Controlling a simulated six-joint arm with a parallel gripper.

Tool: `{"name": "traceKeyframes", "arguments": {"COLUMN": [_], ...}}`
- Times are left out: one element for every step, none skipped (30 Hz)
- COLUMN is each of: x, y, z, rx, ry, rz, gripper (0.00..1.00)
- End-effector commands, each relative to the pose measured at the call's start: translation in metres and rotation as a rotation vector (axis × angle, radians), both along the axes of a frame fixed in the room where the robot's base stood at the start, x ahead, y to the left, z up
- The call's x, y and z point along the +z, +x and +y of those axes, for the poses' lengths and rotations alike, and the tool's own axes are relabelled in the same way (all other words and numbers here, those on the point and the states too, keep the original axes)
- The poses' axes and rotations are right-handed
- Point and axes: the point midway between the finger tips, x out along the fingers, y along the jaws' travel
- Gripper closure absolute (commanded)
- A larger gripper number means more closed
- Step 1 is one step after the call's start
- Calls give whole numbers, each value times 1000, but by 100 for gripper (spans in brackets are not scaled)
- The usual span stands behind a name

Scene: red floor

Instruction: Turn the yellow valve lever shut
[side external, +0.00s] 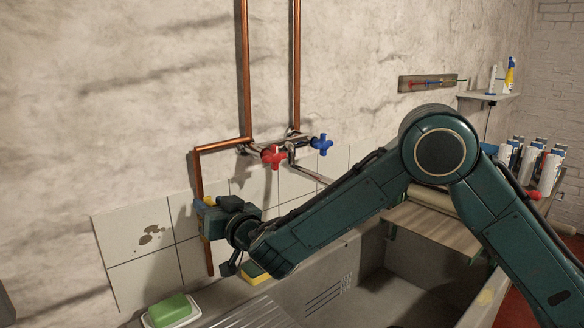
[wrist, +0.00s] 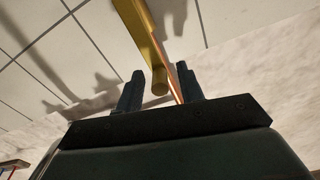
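The yellow valve lever (wrist: 143,32) runs from the top of the wrist view down between the two dark fingers of my gripper (wrist: 159,70). Its rounded end lies between the fingers, and a gap shows on each side of it. The fingers are apart. In the side view only a small yellow part of the lever (side external: 209,200) shows beside my gripper (side external: 222,203), at the copper pipe (side external: 197,172) on the wall. My gripper hides the rest of the lever and the valve body there.
Red (side external: 272,157) and blue (side external: 322,144) tap handles stand out from the wall, right of my gripper. Below are a grey sink (side external: 372,297), a yellow sponge (side external: 254,271) and a green soap bar (side external: 170,309) on a white dish. White tiles (side external: 140,235) line the wall.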

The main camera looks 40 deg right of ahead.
Motion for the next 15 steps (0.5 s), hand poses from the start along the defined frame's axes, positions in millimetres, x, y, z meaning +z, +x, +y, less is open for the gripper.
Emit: {"name": "traceKeyframes", "arguments": {"x": [0,0,0,0,0,1,1,1,1,1,1,1,0,0,0], "y": [3,5,6,7,8,8,9,9,9,9,9,9,9,9,9], "z": [0,0,0,0,0,0,0,0,0,0,0,0,0,0,0], "rx": [-1,0,0,1,1,1,1,1,1,1,1,1,1,1,1], "ry": [1,1,1,1,0,0,0,0,0,0,0,0,0,0,0], "rz": [-1,0,0,0,0,0,-1,-1,-1,-1,0,0,0,0,0], "gripper": [62,62,62,62,62,62,62,62,62,62,62,62,62,62,66]}}
